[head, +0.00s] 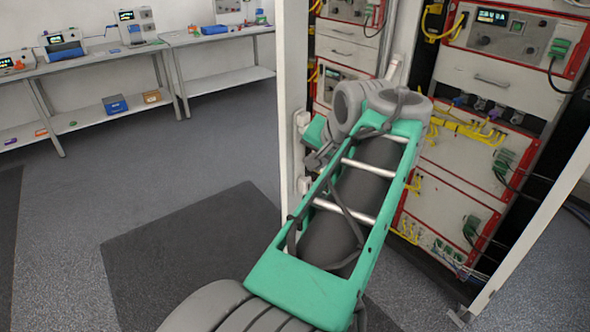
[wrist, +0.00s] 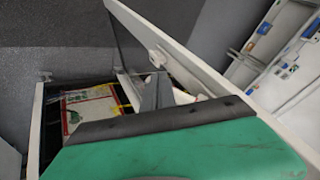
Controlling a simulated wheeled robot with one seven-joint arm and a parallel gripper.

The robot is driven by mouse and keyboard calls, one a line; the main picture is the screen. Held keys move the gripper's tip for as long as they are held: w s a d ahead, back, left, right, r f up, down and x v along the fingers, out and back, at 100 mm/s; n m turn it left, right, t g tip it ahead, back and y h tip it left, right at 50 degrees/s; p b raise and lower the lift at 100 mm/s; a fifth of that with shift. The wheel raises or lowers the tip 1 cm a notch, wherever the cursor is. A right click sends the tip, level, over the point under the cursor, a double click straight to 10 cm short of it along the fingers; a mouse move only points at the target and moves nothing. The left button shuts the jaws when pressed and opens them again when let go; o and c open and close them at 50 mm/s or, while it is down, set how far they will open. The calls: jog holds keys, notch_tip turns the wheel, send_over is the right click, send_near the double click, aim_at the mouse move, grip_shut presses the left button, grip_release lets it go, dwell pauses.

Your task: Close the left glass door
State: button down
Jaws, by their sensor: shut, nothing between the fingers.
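The left glass door has a white frame (head: 292,70) that stands upright at the left of the cabinet in the head view, swung open. Its frame also crosses the wrist view diagonally (wrist: 187,62), with a small white fitting on it. My gripper (head: 316,160) is partly hidden behind my own arm in the head view, close to the door frame. In the wrist view its grey fingers (wrist: 155,92) are shut and empty, close to the frame near the fitting. I cannot tell whether they touch it. The glass itself is hard to make out.
The cabinet's red-edged cycler units (head: 500,65) carry yellow and green cables. Another white door frame (head: 530,225) stands open at the right. A workbench with a lower shelf (head: 215,80) lines the far wall. The floor at left is clear, with a dark mat (head: 185,255).

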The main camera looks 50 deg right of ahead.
send_near(291, 175)
notch_tip(291, 175, down, 4)
jog(key=s+d, duration=0.2)
jog(key=shift+w+a+r+p, duration=0.15)
jog(key=shift+w+p, duration=0.1)
jog(key=shift+w, duration=0.85)
jog(key=shift+w+a+f+p, duration=0.15)
jog(key=shift+w+p, duration=0.1)
jog(key=shift+w, duration=0.85)
jog(key=shift+w+r, duration=0.1)
